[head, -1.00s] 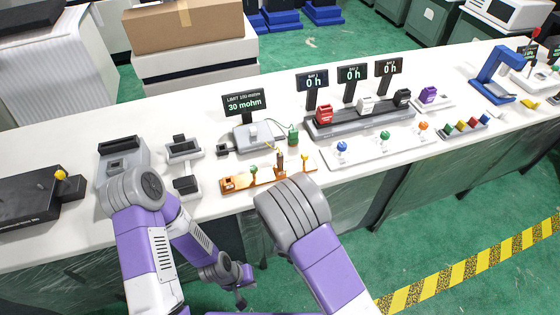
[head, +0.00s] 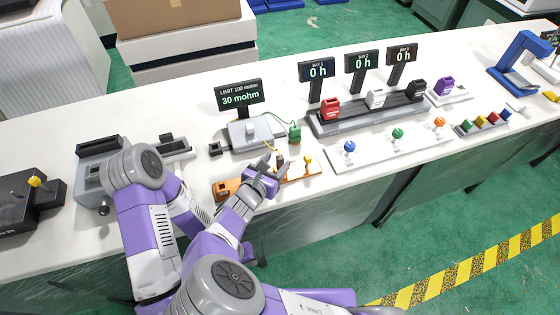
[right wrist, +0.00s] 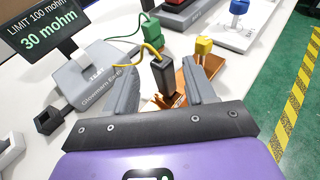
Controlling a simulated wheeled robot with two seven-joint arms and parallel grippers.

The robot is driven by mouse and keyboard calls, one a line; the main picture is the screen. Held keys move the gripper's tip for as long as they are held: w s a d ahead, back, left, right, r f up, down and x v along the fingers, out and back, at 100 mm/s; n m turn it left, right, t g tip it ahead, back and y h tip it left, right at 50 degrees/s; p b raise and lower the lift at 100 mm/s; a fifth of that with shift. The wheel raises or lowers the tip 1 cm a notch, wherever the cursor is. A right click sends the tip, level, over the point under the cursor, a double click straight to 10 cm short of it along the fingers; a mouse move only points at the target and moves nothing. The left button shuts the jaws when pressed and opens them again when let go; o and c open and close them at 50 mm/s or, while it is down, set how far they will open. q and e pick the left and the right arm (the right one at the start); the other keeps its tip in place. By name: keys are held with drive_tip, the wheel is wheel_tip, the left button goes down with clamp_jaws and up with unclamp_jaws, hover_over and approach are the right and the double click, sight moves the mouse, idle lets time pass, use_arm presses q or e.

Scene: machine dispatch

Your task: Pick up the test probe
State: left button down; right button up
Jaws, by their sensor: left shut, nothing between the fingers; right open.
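The test probe (right wrist: 163,76), a dark upright block with a yellow cable at its top, stands on the orange holder (right wrist: 190,78). In the head view the probe (head: 279,161) is small and partly covered by my right gripper (head: 273,167). In the right wrist view the open fingers of that gripper (right wrist: 161,72) are on either side of the probe, with a gap visible; contact cannot be told. My left gripper (head: 249,253) is shut and empty, low in front of the table edge, mostly hidden by my arm.
The grey tester (head: 250,134) with its 30 mohm display (head: 240,96) stands behind the holder. A green plug (right wrist: 150,28) and a yellow piece (right wrist: 203,47) are close to the probe. A bay rack (head: 350,121) and a white tray (head: 375,152) stand to the right.

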sight(278, 164)
drive_tip(key=w+d+f, duration=0.1)
drive_tip(key=w+d+f+b, duration=0.1)
drive_tip(key=w, duration=0.1)
drive_tip(key=shift+w+d+f+b, duration=0.1)
drive_tip(key=shift+w+d+b, duration=0.05)
drive_tip(key=shift+w+b, duration=0.25)
clamp_jaws()
